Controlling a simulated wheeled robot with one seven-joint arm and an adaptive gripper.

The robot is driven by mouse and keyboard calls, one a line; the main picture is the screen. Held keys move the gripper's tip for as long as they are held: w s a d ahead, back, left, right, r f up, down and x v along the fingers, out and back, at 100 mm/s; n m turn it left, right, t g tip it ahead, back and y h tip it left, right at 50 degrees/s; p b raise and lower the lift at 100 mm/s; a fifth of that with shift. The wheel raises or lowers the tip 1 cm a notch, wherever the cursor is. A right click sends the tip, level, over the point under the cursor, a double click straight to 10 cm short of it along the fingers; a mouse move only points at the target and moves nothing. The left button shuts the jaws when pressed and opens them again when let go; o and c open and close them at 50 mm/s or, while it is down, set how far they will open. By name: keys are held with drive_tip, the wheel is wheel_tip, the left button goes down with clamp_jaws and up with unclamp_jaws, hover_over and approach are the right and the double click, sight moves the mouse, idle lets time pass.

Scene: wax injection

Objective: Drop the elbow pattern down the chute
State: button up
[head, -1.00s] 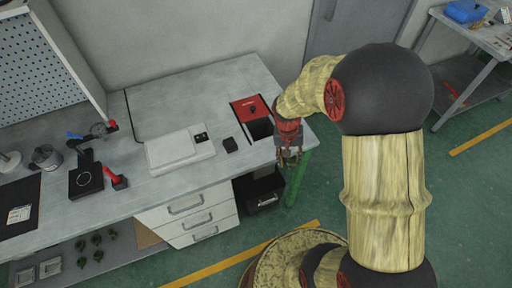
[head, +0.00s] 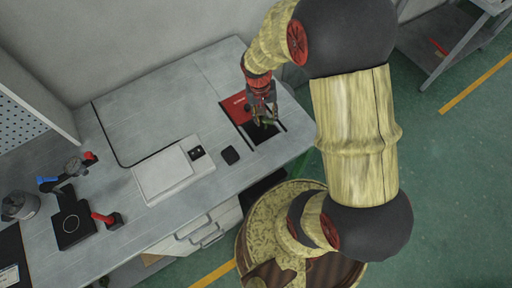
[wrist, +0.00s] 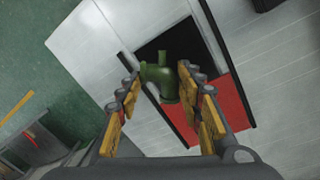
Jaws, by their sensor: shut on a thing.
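The green elbow pattern (wrist: 160,82) is held between the two fingers of my gripper (wrist: 165,92) in the wrist view. Its short pipe ends point up in that view. In the head view my gripper (head: 263,112) is over the chute at the table's right end, and the pattern shows only small and partly hidden below the fingers. The chute is a dark rectangular opening (wrist: 182,48) beside a red panel (wrist: 231,101). In the wrist view the pattern overlaps the near part of the opening. I cannot tell its exact height above it.
A white flat device (head: 174,171) sits farther left, then a black stand (head: 72,222) and a red-handled tool (head: 106,218).

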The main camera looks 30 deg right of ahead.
wheel_tip(320, 180, down, 6)
drive_tip(key=b, duration=0.4)
drive_tip(key=shift+r, duration=0.25)
drive_tip(key=o, duration=1)
drive_tip(key=shift+o, duration=0.3)
drive_tip(key=r, duration=0.4)
drive_tip(key=a+r, duration=0.1)
drive_tip(key=r, duration=0.7)
drive_tip(key=shift+w+a, duration=0.2)
drive_tip(key=shift+w, duration=0.15)
